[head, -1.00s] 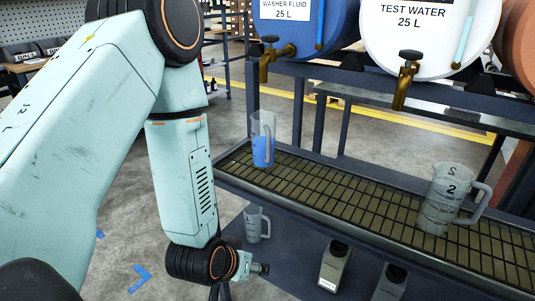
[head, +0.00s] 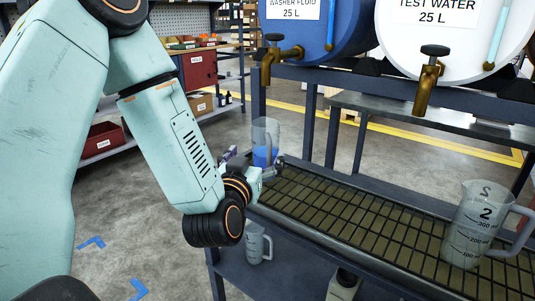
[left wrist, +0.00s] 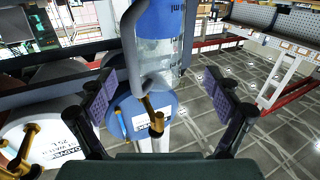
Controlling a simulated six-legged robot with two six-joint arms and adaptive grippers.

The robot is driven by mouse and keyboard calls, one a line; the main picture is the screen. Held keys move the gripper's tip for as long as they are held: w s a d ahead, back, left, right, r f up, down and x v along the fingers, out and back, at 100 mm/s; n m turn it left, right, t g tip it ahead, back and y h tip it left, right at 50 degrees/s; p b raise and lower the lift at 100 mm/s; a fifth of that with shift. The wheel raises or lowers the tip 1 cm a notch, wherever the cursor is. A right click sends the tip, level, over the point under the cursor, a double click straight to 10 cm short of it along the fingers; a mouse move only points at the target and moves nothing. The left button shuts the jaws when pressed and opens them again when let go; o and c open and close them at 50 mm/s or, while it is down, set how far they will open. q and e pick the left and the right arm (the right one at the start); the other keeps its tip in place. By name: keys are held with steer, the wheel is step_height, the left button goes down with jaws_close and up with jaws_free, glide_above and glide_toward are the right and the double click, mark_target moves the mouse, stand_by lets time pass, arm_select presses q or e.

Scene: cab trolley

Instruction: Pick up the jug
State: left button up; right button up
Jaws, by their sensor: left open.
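A clear jug (head: 265,133) with blue fluid in its lower part stands upright on the grate below the washer fluid tap. My left gripper (head: 253,161) is open right at this jug, one finger on each side, its lower part partly covered by the gripper. In the left wrist view the jug (left wrist: 160,50) appears upside down, its handle toward the camera. The open fingers (left wrist: 163,82) lie either side of the handle, with gaps visible. Another clear jug (head: 470,235), marked 2, stands on the grate at the right. My right gripper is not in view.
The washer fluid barrel (head: 310,30) and test water barrel (head: 440,35) sit above, with brass taps (head: 268,65) (head: 424,88) jutting over the grate (head: 340,215). A small jug (head: 256,243) and a bottle (head: 343,285) stand on the lower shelf. The grate's middle is clear.

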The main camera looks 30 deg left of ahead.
mark_target(262, 145)
arm_select(q)
steer(key=b+x, duration=0.1)
steer(key=x, duration=0.6)
steer(key=shift+b, duration=0.4)
steer(key=shift+d, duration=0.1)
steer(key=shift+r, duration=0.1)
steer(key=shift+s, duration=0.1)
steer(key=shift+c, duration=0.7)
steer(key=c, duration=1.3)
steer(key=shift+r, duration=0.15)
